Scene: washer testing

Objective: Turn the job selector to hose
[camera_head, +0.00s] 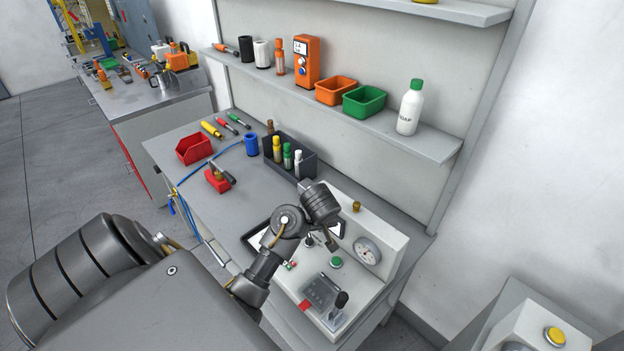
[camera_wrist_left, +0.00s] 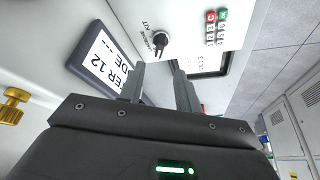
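The job selector (camera_wrist_left: 160,40) is a small dark knob on a white panel with lettering beside it, including "KIT". I cannot read "hose" on its dial. In the head view the selector (camera_head: 309,242) stands on the white test bench, next to my left gripper (camera_head: 328,240). In the left wrist view my left gripper (camera_wrist_left: 158,88) is open, with its two grey fingers apart and nothing between them. The knob lies beyond the fingertips, apart from them as far as I can tell. My right gripper is not in view.
The head view shows a gauge (camera_head: 367,250), a green button (camera_head: 336,262) and a black-handled lever (camera_head: 340,300). A shelf (camera_head: 440,147) hangs behind.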

